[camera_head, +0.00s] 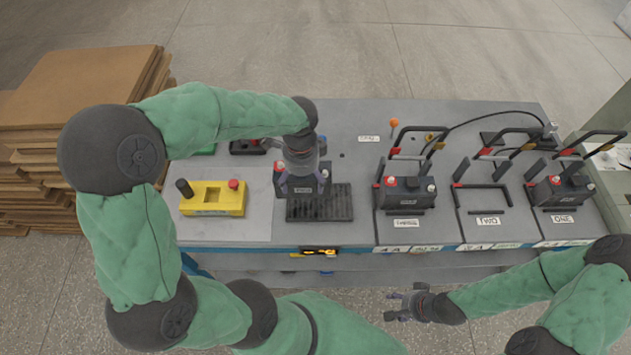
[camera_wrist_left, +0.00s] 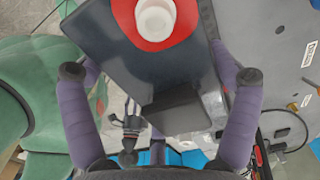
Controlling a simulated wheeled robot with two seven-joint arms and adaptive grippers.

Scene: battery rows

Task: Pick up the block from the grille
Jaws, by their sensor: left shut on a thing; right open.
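The block is a dark battery (camera_head: 302,189) with a red-ringed terminal and a pale one, at the back part of the black grille (camera_head: 330,210). My left gripper (camera_head: 301,178) comes down over it from above and is shut on it. In the left wrist view the dark block (camera_wrist_left: 160,70), with its white post on a red ring, sits between the two purple fingers. Whether its underside touches the grille or is raised off it I cannot tell. My right gripper (camera_head: 398,306) is open and empty, in front of the bench.
A yellow box (camera_head: 212,210) with a red button stands left of the grille. To the right, another battery (camera_head: 405,193) stands in a bay, the bay marked TWO (camera_head: 484,199) is empty, and a further battery (camera_head: 562,190) stands in bay ONE. Upright handles and a black cable rise there.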

